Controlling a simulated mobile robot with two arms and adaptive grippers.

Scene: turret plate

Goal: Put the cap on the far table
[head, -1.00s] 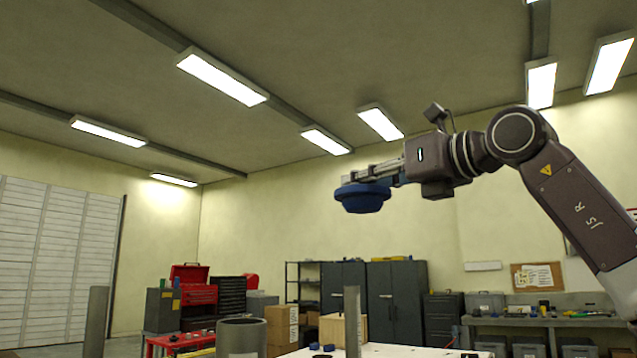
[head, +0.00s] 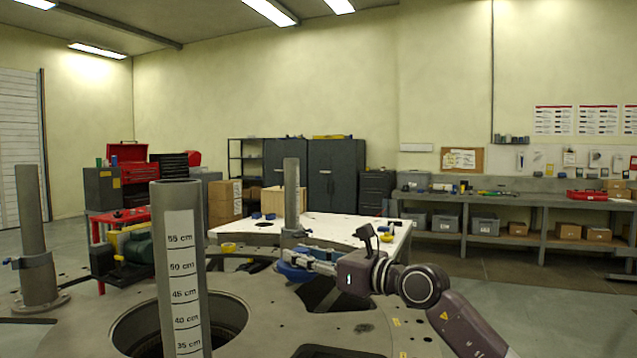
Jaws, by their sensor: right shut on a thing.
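My right gripper (head: 308,261) comes in from the right and is shut on the blue cap (head: 290,272). The cap is held in front of the white-topped table (head: 350,231), lower in the picture than its top, over or near the grey turret plate (head: 265,322). The gripper fingers partly cover the cap, and I cannot tell whether it touches anything below. Small blue items (head: 262,216) lie on the table's left part, with a wooden box (head: 283,201) behind. My left gripper is not in view.
A tall post with a centimetre scale (head: 182,270) stands at the front left. Another post (head: 291,195) rises close behind the cap, and a third (head: 32,235) stands far left. The plate has large openings.

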